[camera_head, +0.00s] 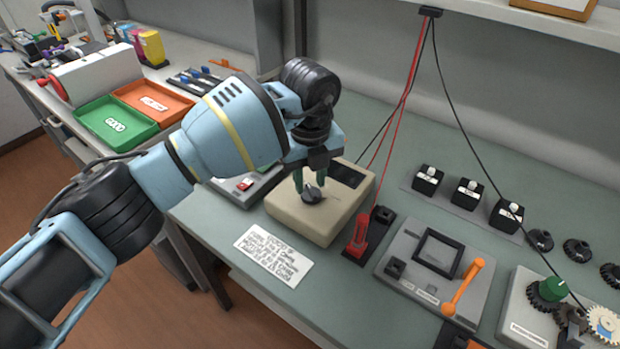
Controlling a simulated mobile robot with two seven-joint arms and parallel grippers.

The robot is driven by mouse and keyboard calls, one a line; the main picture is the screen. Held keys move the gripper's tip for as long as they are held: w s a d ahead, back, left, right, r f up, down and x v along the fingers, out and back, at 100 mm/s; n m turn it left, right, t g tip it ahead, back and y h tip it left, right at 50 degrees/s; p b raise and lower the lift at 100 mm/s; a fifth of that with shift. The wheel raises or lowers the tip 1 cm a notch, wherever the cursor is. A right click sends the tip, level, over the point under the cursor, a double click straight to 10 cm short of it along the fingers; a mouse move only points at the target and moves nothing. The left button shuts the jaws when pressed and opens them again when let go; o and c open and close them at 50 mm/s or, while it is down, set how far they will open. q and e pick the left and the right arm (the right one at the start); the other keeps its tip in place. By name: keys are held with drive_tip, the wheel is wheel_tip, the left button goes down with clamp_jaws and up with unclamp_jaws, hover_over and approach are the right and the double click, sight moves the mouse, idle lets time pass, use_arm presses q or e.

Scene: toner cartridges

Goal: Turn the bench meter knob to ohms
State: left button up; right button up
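The bench meter (298,220) is a beige box on the grey-green bench, with a dark display at its back right. Its knob (313,196) is dark and round and sits on the top face. My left gripper (310,184) points down over the meter, its greenish fingers on either side of the knob or just above it. Whether the fingers touch the knob is too small to tell. The meter's dial markings cannot be read. My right gripper is not in view.
A printed white card (272,255) lies in front of the meter. A grey fixture with an orange lever (464,288) is further right.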

use_arm(q)
drive_tip(key=shift+f, duration=0.4)
clamp_jaws()
